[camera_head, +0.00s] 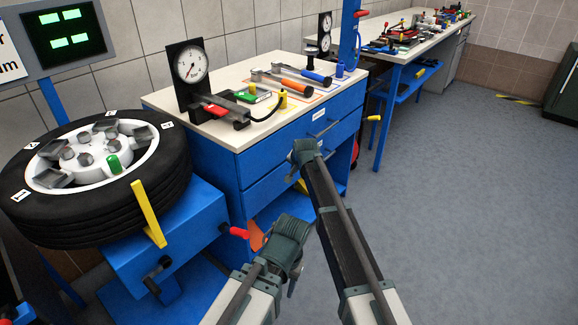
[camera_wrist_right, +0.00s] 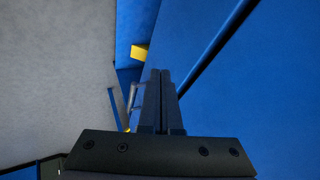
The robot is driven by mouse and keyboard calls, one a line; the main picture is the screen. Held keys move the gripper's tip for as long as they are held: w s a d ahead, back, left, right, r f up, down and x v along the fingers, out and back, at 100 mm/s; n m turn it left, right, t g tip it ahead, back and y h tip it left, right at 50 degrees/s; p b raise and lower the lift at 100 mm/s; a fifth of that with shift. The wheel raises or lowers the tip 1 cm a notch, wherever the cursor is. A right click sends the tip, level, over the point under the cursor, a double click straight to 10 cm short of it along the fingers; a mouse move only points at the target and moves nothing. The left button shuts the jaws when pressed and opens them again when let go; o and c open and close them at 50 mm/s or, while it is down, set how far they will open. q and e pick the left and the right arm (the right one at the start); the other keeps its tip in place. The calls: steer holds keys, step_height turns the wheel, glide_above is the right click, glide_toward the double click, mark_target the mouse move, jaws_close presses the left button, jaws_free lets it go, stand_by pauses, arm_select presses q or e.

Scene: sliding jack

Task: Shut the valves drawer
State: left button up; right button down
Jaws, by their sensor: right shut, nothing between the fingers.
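The blue bench (camera_head: 222,168) has drawers in its front. An upper drawer front (camera_head: 275,152) with a small unreadable label and a grey bar handle (camera_head: 322,130) faces my arms. Which drawer is the valves drawer, and how far it stands out, I cannot tell. My right gripper (camera_wrist_right: 161,74) is shut and empty, close to a blue front (camera_wrist_right: 245,90); a grey handle (camera_wrist_right: 131,97) is just left of its fingers. In the head view my right wrist hides part of the drawers. My left gripper (camera_head: 291,275) is lower, in front of the bench; its fingers are unclear.
Tools and a gauge (camera_head: 191,65) stand on the bench top. A tyre (camera_head: 95,225) on a blue stand is at the left, with a yellow bar (camera_head: 148,214) and red-tipped handle (camera_head: 238,232) near my left arm. The floor (camera_head: 450,200) at right is clear.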

steer(key=p+v, duration=0.5)
steer(key=v, duration=0.3)
steer(key=shift+s+d, duration=0.15)
steer(key=s+d+f+n+g+h, duration=0.1)
steer(key=s+d+n+g, duration=0.1)
steer(key=s+d, duration=0.7)
steer(key=s+d+f+n+g, duration=0.2)
steer(key=s+d, duration=0.3)
steer(key=s, duration=0.9)
steer(key=s+d+f+n+g+h, duration=0.1)
steer(key=s+d+n+g, duration=0.1)
steer(key=s+d, duration=0.7)
steer(key=s+a+n+g+h, duration=0.1)
steer(key=s+a+n, duration=0.1)
steer(key=s+a, duration=0.3)
steer(key=s+a+n, duration=0.1)
steer(key=s+a, duration=0.1)
steer(key=a, duration=0.6)
step_height(320, 180, up, 15)
steer(key=p, duration=1.5)
steer(key=shift+f, duration=0.15)
steer(key=shift+s+d, duration=0.1)
